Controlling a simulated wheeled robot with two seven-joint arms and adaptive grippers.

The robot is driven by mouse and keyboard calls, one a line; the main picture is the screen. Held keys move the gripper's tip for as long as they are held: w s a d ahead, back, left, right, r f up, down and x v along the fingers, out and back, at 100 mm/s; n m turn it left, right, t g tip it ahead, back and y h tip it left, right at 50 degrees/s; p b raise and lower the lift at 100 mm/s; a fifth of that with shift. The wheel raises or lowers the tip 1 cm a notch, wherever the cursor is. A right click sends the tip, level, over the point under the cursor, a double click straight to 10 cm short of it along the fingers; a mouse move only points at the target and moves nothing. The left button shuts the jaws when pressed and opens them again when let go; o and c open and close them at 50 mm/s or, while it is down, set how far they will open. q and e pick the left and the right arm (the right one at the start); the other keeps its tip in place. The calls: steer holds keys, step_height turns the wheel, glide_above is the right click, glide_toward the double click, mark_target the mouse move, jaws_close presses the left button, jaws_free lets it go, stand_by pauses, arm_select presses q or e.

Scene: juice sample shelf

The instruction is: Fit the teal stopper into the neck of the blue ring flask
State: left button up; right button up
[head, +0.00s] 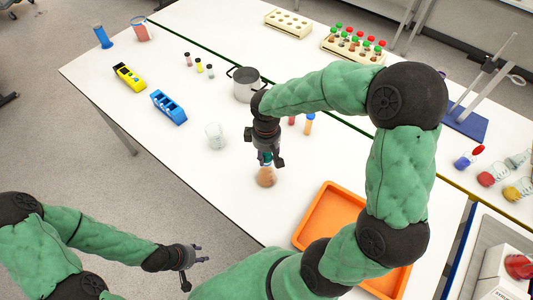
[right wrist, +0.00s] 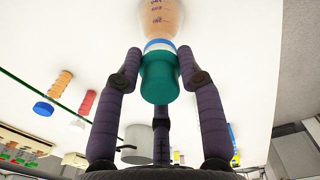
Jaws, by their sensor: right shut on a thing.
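The blue ring flask (head: 266,176) holds orange-brown liquid and stands upright on the white table. In the right wrist view the flask (right wrist: 161,15) has a blue and white band at its neck (right wrist: 159,44). My right gripper (head: 266,157) is above the flask, shut on the teal stopper (right wrist: 160,78), which is lined up with the neck and appears to meet it. I cannot tell how deep the stopper sits. My left gripper (head: 190,266) is empty with its fingers spread, off the table's front edge at lower left.
An orange tray (head: 318,212) lies right of the flask. A clear beaker (head: 215,136) stands to its left, and a metal pot (head: 245,84) stands behind. Small red and orange vials (head: 308,124) stand behind my right gripper.

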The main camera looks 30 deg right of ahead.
steer(key=shift+s+f+b, duration=0.1)
steer(key=shift+f+b, duration=0.3)
steer(key=shift+f, duration=0.1)
stand_by(0.5)
steer(key=o, duration=1.1)
step_height(320, 180, up, 12)
